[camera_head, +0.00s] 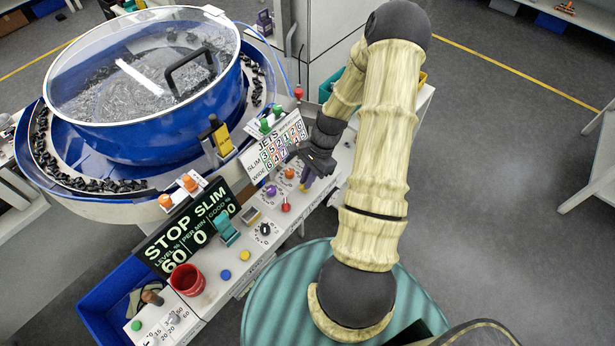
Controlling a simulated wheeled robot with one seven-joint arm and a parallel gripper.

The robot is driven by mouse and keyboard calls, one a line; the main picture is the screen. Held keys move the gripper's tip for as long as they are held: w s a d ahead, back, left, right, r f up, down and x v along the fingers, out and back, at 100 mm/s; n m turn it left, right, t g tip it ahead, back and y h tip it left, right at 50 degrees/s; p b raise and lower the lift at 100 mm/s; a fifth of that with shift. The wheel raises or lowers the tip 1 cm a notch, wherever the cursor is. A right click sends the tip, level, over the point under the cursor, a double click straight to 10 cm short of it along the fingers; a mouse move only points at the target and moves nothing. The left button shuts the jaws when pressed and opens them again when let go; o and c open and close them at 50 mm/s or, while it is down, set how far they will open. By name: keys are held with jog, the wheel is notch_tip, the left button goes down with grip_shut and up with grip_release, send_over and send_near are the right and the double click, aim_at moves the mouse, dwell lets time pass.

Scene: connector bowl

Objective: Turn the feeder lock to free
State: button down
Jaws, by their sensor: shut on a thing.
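My gripper (309,178) reaches down to the upper right part of the white control panel (318,197). Its dark fingers are shut on a small panel control, which they mostly hide. No label reading feeder lock is legible, so I cannot tell for certain which control it is or how it is turned. A purple knob (270,190), a red knob (286,207) and an orange knob (289,173) stand just left of the fingers, apart from them. A black dial (264,229) sits lower on the panel.
A blue feeder bowl (160,134) with a clear lid stands at upper left, black connectors around its rim. A display (188,226) reads STOP SLIM. A red cup (187,279) stands at the panel's lower left. Open floor lies to the right.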

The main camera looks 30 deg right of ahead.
jog(key=n, duration=0.2)
jog(key=n+g, duration=0.1)
jog(key=n+g+h, duration=0.1)
jog(key=n, duration=0.1)
jog(key=shift+w+a+n, duration=0.1)
jog(key=shift+w+n, duration=0.15)
jog(key=shift+n, duration=0.05)
jog(key=n+h, duration=0.1)
jog(key=n, duration=0.1)
jog(key=n+g, duration=0.1)
jog(key=n, duration=0.2)
jog(key=shift+w+a+n+h, duration=0.15)
jog(key=shift+n+h, duration=0.15)
jog(key=shift+h, duration=0.1)
jog(key=c, duration=1.5)
grip_release()
jog(key=b+v, duration=0.3)
jog(key=v, duration=1.4)
jog(key=shift+w+r, duration=0.1)
jog(key=shift+w, duration=0.15)
